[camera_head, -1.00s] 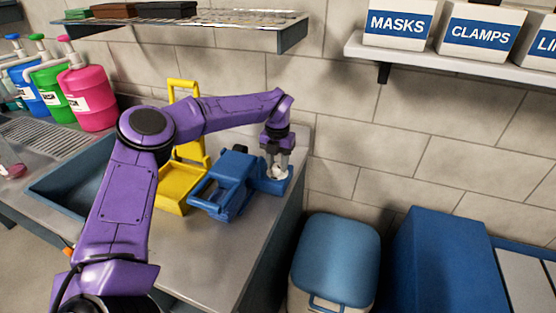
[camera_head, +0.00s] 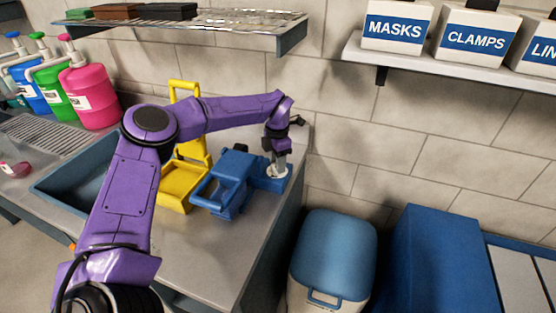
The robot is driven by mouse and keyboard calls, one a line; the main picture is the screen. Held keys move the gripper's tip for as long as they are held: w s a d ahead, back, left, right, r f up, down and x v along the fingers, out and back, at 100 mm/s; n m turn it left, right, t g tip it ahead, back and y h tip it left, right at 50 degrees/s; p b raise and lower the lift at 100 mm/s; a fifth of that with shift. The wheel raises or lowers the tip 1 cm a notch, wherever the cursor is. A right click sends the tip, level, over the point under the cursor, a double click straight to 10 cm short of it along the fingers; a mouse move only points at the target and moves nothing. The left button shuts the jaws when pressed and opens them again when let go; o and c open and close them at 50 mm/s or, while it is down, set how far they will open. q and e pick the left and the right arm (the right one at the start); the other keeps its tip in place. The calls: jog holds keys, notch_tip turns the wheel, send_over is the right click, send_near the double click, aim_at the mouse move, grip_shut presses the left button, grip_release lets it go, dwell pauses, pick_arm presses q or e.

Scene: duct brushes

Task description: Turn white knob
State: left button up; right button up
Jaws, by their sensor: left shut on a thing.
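The white knob (camera_head: 271,171) sits on top of a low blue base (camera_head: 268,183) at the right end of the counter. Only part of the knob shows under the fingers. My left gripper (camera_head: 277,163) points down from above and is shut on the white knob. The purple left arm reaches across the counter from the lower left. My right gripper is not in view.
A blue device with a handle (camera_head: 231,178) stands directly left of the base, with a yellow frame (camera_head: 180,183) beside it. A sink (camera_head: 72,180) lies further left. The front counter (camera_head: 195,250) is clear. A blue-lidded bin (camera_head: 334,255) stands below the counter's right edge.

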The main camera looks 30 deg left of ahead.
pick_arm(q)
jog(key=shift+s+f, duration=0.1)
jog(key=shift+f, duration=0.1)
dwell(0.4)
jog(key=o, duration=1.1)
jog(key=shift+c, duration=0.2)
jog(key=shift+r, duration=0.1)
jog(key=shift+r, duration=0.4)
notch_tip(320, 180, up, 6)
jog(key=shift+b, duration=0.85)
jog(key=shift+r, duration=0.35)
jog(key=shift+a, duration=0.1)
